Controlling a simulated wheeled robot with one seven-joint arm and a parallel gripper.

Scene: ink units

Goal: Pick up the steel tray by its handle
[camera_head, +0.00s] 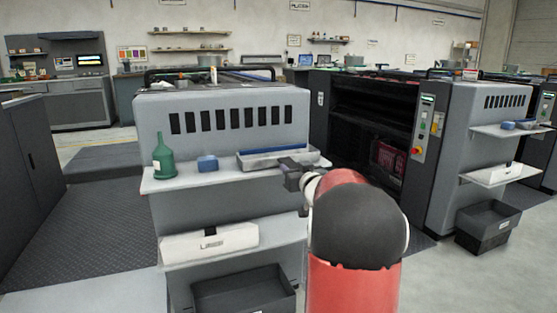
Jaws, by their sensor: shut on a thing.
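The steel tray (262,160) is a long, shallow grey tray on the upper white shelf (190,181) of the grey printing unit. Its right end is near my gripper (287,167), which reaches in from the lower right on my red arm. My gripper is shut on the tray at its front right side. The fingertips are small and partly hidden by the gripper body, so the handle itself cannot be made out. The tray looks level and at shelf height; I cannot tell if it touches the shelf.
A green bottle (163,160) and a small blue bowl (207,163) stand on the shelf left of the tray. A white box (209,243) lies on the lower shelf, above a dark bin (243,291). An open dark machine bay (365,120) is to the right.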

